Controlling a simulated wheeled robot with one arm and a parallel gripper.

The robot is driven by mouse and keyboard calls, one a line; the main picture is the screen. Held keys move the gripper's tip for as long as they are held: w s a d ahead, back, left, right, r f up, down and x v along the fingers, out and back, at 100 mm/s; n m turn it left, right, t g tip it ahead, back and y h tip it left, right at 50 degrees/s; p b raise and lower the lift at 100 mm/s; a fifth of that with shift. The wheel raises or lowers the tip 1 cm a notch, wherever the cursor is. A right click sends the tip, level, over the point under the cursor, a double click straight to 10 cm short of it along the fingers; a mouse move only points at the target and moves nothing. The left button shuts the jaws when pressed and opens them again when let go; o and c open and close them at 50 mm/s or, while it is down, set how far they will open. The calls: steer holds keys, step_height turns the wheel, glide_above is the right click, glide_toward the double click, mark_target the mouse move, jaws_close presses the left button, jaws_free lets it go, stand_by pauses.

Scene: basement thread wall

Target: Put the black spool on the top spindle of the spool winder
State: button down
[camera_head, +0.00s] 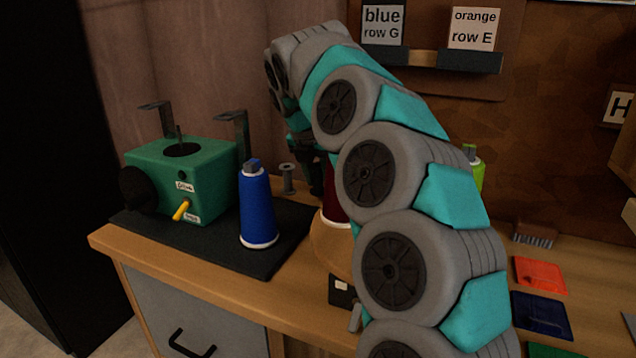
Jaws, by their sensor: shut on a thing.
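The spool winder is a green box (200,180) on a black mat at the left. Its thin top spindle (179,134) stands bare above a dark disc on the upper face. My gripper (314,178) is right of the winder, mostly hidden behind my own arm. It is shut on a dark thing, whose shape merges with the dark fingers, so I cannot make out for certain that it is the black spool. No other black spool shows. A small grey spool (288,179) stands upright just left of my gripper.
A blue thread cone (257,205) stands on the mat (215,250), right of the winder. Two dark brackets (236,130) rise behind the winder. A dark red cone (333,208) and a green one (478,175) are partly hidden by my arm. Coloured pads (540,274) lie at right.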

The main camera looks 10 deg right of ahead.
steer(key=shift+f, duration=0.65)
steer(key=shift+c, duration=2.4)
jaws_free()
steer(key=shift+f, duration=0.15)
steer(key=v, duration=1.2)
steer(key=shift+r, duration=0.2)
